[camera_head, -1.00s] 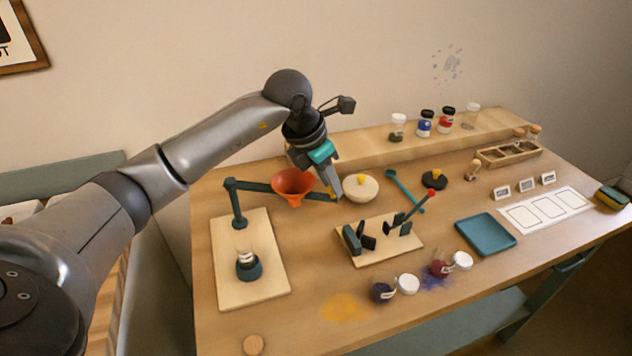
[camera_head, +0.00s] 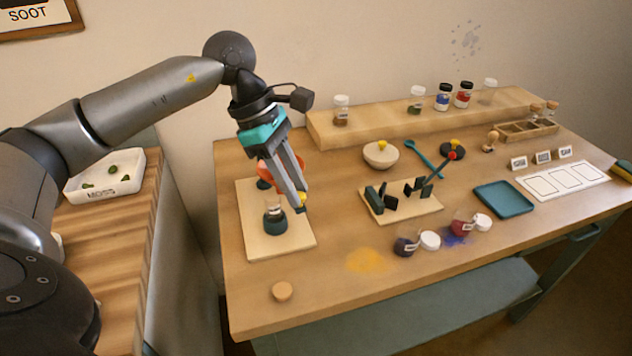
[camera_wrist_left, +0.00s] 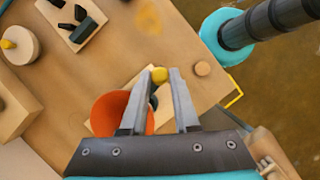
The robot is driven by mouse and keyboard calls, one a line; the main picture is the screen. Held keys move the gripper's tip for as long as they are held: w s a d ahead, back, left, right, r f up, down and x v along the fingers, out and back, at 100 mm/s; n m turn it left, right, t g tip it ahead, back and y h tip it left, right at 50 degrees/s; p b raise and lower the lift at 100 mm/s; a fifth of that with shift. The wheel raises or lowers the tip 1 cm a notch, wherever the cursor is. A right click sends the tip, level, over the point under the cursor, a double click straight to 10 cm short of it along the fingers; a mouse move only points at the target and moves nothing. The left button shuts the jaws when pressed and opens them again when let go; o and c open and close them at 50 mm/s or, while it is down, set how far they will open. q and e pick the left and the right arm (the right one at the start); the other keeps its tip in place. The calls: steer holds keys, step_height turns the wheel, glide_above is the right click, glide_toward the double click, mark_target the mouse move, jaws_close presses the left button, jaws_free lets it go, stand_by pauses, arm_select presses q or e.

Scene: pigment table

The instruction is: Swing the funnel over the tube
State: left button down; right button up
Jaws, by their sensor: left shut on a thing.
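The orange funnel (camera_head: 290,165) is partly hidden behind the fingers of my left gripper (camera_head: 301,206). The gripper is shut on the yellow knob (camera_head: 303,197) of the funnel's swing arm. In the left wrist view the knob (camera_wrist_left: 159,75) sits between the fingertips and the funnel (camera_wrist_left: 108,112) is just left of the fingers. The glass tube (camera_head: 273,209) stands upright in a dark teal holder (camera_head: 273,226) on a pale board (camera_head: 255,244). The funnel appears above and slightly behind the tube; exact alignment is unclear. Most of the swing arm is hidden. My right gripper is out of view.
Open pigment jars (camera_head: 405,246) are near the front. A round wooden lid (camera_head: 282,291) lies at the front left. A shelf (camera_head: 365,128) with jars runs along the back.

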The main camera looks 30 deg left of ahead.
arm_select(q)
steer(key=shift+s+a+m+g+b, duration=0.3)
steer(key=shift+s+a+m+b, duration=0.4)
steer(key=shift+s+a+m, duration=0.55)
steer(key=shift+s+n, duration=0.2)
steer(key=shift+n, duration=0.05)
steer(key=c, duration=0.7)
jaws_free()
steer(key=p+v, duration=0.4)
steer(key=v, duration=1.1)
steer(key=shift+a+r, duration=0.1)
steer(key=shift+a, duration=0.1)
